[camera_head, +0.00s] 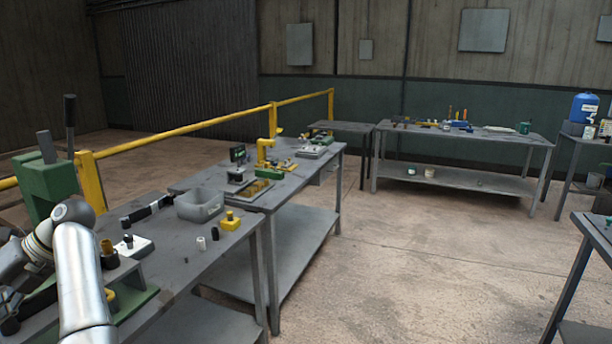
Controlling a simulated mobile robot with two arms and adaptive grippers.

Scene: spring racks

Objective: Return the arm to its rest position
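My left arm (82,285) comes in at the lower left, with silver links and a bent joint. It is in front of the left end of the near grey workbench (185,262) and hides part of it. No gripper fingers can be made out at its end, so I cannot see whether it holds anything. My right arm and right gripper do not show.
A green machine with a lever (55,185) stands close by the arm. A yellow railing (180,131) runs behind. More benches stand right and back; the middle floor (400,250) is clear.

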